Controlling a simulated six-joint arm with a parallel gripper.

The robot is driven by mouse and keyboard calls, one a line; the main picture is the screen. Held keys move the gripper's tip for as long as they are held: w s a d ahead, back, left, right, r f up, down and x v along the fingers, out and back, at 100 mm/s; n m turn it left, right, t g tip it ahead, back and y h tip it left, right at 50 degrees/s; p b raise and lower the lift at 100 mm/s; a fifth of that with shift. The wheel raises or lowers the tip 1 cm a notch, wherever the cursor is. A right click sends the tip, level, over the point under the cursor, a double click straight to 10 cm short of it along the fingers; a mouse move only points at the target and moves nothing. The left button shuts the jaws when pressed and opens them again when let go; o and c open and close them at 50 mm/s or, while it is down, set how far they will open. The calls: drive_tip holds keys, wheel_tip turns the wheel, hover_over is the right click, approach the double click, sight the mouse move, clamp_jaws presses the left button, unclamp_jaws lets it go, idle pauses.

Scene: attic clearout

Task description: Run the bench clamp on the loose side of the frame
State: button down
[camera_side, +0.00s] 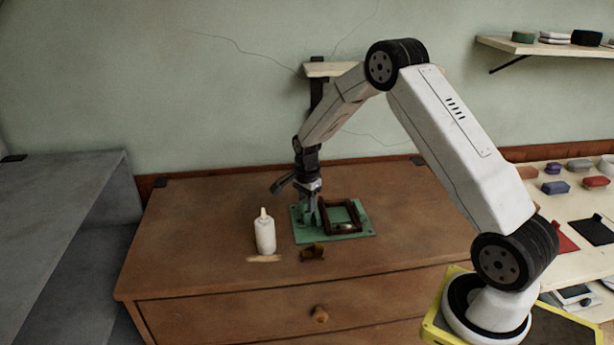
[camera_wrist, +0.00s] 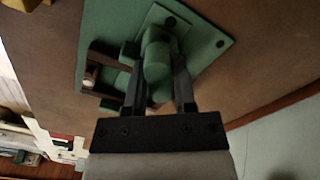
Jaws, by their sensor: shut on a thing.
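A green clamp plate (camera_side: 365,234) lies on the brown chest top, and the dark wooden frame (camera_side: 328,214) rests on it. The frame also shows at the left in the wrist view (camera_wrist: 97,66). My gripper (camera_side: 311,216) points down at the frame's left side. In the wrist view my gripper (camera_wrist: 160,82) is shut on a green clamp handle (camera_wrist: 157,62), which stands between its two fingers. Beyond it lies the green plate (camera_wrist: 200,42) with dark screws. My fingers hide part of the clamp, and I cannot tell whether its jaw touches the frame.
A white glue bottle (camera_side: 265,236) stands left of the plate, with a thin light strip (camera_side: 263,259) before it. A small dark brown piece (camera_side: 313,252) lies in front of the plate. The chest top (camera_side: 190,220) is clear at left. A side table (camera_side: 560,204) holds small items.

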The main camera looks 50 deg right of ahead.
drive_tip(key=shift+s+f+m, duration=0.15)
drive_tip(key=shift+m, duration=1.95)
drive_tip(key=shift+a+m, duration=0.1)
drive_tip(key=shift+m, duration=2.3)
drive_tip(key=shift+f+m, duration=0.1)
drive_tip(key=shift+m, duration=2.3)
drive_tip(key=shift+m, duration=2.4)
